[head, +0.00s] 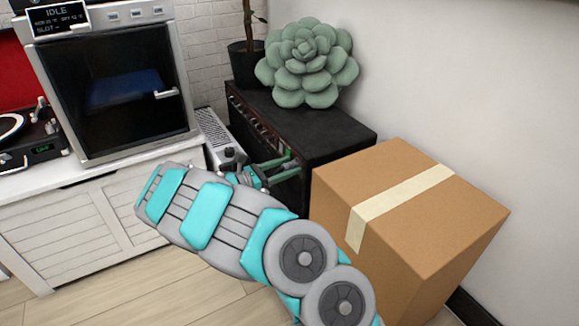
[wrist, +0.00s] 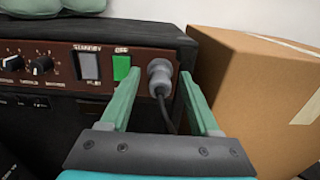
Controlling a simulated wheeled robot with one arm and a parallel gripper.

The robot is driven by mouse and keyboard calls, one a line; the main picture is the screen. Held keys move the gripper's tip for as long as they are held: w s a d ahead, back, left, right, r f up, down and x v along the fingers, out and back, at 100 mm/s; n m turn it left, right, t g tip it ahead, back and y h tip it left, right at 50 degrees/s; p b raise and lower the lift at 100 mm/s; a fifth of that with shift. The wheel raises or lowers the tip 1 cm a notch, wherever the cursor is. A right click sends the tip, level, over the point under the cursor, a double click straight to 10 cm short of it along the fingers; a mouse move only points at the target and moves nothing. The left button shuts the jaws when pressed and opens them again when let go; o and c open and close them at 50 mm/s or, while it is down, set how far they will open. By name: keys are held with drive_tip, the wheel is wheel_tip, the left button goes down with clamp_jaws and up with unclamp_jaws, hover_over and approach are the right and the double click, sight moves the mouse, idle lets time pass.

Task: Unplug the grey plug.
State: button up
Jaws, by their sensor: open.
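The grey plug (wrist: 159,79) sits in the brown front panel of a black amplifier (wrist: 150,30), with a dark cord hanging from it. My gripper (wrist: 160,72) is open in the wrist view, with one green finger on each side of the plug. I cannot tell whether either finger touches it. In the head view my gripper (head: 284,164) is at the amplifier's front (head: 340,125), and the plug cannot be made out there.
A taped cardboard box (head: 400,210) stands close on the right of the amplifier. A green switch (wrist: 122,67) is just left of the plug, with dark knobs (wrist: 42,65) further left. A succulent-shaped cushion (head: 306,65) and a potted plant (head: 246,62) rest on top.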

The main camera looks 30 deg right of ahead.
sight(283, 168)
drive_tip(key=shift+c, duration=0.4)
clamp_jaws()
idle(0.4)
drive_tip(key=shift+a+p, duration=0.2)
drive_tip(key=shift+p, duration=0.1)
idle(0.9)
drive_tip(key=shift+s+a+p, duration=0.1)
drive_tip(key=shift+a+p, duration=0.75)
drive_tip(key=shift+a, duration=2)
